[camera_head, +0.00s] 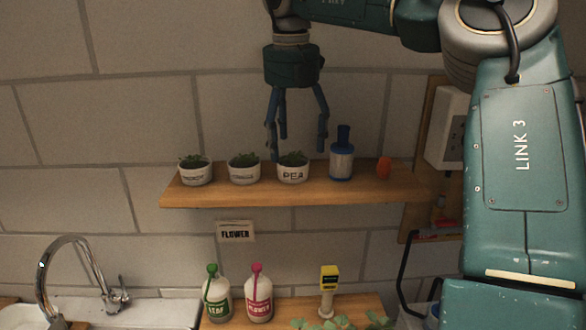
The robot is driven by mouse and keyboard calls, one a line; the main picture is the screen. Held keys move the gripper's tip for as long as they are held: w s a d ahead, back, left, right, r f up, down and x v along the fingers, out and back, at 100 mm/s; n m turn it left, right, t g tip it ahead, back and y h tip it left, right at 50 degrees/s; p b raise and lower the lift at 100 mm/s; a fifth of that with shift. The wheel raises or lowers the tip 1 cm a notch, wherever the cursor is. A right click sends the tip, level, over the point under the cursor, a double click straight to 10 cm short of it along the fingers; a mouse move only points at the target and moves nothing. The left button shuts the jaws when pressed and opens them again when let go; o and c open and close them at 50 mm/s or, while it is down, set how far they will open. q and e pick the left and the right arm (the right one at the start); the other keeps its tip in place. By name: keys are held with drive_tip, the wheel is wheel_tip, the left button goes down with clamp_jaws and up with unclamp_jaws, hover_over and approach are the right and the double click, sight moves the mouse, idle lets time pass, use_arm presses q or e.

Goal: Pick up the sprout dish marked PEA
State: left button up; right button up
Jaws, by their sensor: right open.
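The white sprout dish marked PEA (292,174) stands upright on the wooden wall shelf, with green sprouts in it. It is the rightmost of three similar dishes. My right gripper (298,152) points down just above the PEA dish, its blue fingers spread apart and empty. The fingertips are near the height of the sprouts, and I cannot tell how far in front of or behind the dish they are. My left gripper does not show.
Two other sprout dishes, the middle one (244,174) and the left one (195,176), stand to the left on the shelf (300,192). A blue-capped bottle (342,160) and an orange object (384,168) stand to the right. Bottles and a sink (140,308) are below.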

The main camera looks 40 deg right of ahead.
sight(293, 160)
drive_tip(key=shift+d+f, duration=0.1)
drive_tip(key=shift+f, duration=0.2)
drive_tip(key=f+p, duration=0.2)
drive_tip(key=f, duration=0.2)
drive_tip(key=shift+w+d+f+p, duration=0.15)
drive_tip(key=shift+w+d+p, duration=0.1)
drive_tip(key=shift+w+p, duration=0.15)
drive_tip(key=shift+s+f, duration=0.1)
drive_tip(key=shift+f, duration=0.15)
drive_tip(key=c, duration=0.7)
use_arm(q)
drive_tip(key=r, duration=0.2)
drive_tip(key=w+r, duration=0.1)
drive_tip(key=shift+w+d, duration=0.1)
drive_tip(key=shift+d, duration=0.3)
use_arm(e)
drive_tip(key=c, duration=0.6)
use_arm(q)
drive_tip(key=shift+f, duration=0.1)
use_arm(e)
drive_tip(key=shift+r, duration=0.1)
